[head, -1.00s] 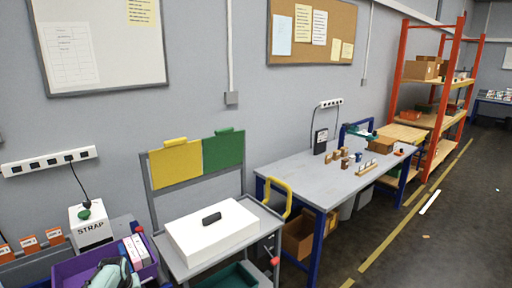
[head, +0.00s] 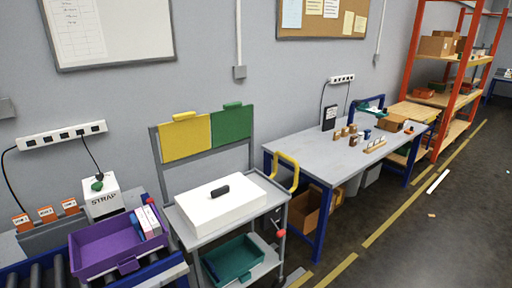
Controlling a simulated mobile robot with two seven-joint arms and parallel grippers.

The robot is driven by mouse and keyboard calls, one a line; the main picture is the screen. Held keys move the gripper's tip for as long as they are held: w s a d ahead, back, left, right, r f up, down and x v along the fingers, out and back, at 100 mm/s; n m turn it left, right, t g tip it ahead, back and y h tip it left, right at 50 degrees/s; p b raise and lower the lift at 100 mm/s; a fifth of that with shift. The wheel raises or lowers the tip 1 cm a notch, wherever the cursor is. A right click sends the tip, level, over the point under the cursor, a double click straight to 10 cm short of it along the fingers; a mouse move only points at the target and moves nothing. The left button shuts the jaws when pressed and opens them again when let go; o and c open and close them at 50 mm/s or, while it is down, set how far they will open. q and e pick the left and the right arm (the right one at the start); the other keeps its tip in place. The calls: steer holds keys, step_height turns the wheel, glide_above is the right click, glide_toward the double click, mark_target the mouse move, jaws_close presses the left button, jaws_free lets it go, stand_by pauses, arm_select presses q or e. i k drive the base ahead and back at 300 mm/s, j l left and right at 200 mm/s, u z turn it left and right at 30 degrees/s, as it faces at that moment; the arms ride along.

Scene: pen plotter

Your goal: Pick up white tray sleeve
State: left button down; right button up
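A white box-shaped sleeve (head: 232,207) with a black handle (head: 220,191) on top lies flat on the upper shelf of a grey cart (head: 268,186) in the head view. It looks closed from above, and what is inside is hidden. Neither of my grippers is in view.
A purple tote (head: 90,262) holding white-and-pink boxes (head: 149,221) stands left of the cart. A green tray (head: 234,258) sits on the lower shelf. Yellow (head: 185,138) and green (head: 231,123) panels rise behind the sleeve. A grey workbench (head: 330,165) stands right; floor is open at front right.

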mark_target(208, 208)
steer(key=u, duration=1.35)
steer(key=i+l+u, duration=0.15)
steer(key=l+u, duration=0.25)
steer(key=l, duration=0.85)
steer(key=l+u, duration=0.4)
steer(key=l, duration=0.85)
steer(key=k, duration=0.05)
